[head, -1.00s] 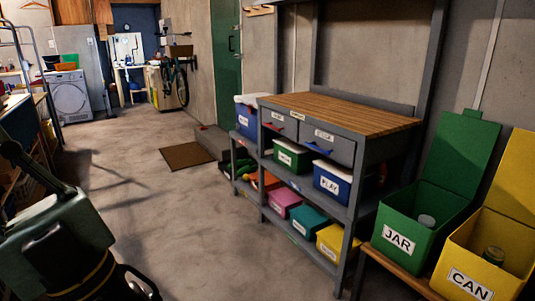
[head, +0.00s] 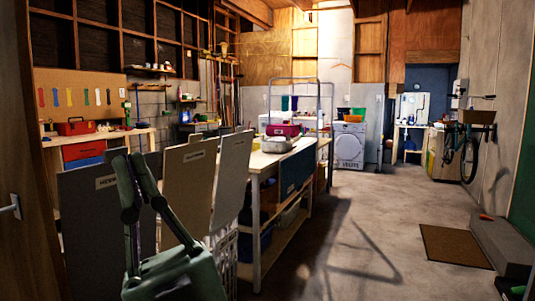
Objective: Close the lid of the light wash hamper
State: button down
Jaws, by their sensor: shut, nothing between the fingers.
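Several tall hamper lids stand raised in a row at left centre in the head view: a dark grey one (head: 85,225), a tan one (head: 188,185) and a greyish one (head: 234,180) beyond. The nearer two carry small pale labels too blurred to read surely, so I cannot tell which is the light wash lid. The hamper bodies are mostly hidden; a pale wire or slatted side (head: 225,262) shows low down. My gripper (head: 131,158) is in front of the dark lid, its green and dark fingers pointing up with tips close together, shut and empty.
A washer (head: 348,146) is at the back. Open concrete floor (head: 370,250) lies to the right, with a brown mat (head: 453,246) and a grey step (head: 503,243).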

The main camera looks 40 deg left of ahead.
aim_at(236, 149)
jog(key=i+j+u, duration=0.1)
jog(key=i+u, duration=0.2)
jog(key=i, duration=0.4)
jog(key=i+l+u, duration=0.1)
jog(key=i+u, duration=0.2)
jog(key=i, duration=0.4)
jog(key=i+u, duration=0.25)
jog(key=i, duration=0.3)
jog(key=i+l+u, duration=0.2)
jog(key=i, duration=0.3)
jog(key=i+l+u, duration=0.1)
jog(key=i+u, duration=0.15)
jog(key=i, duration=0.3)
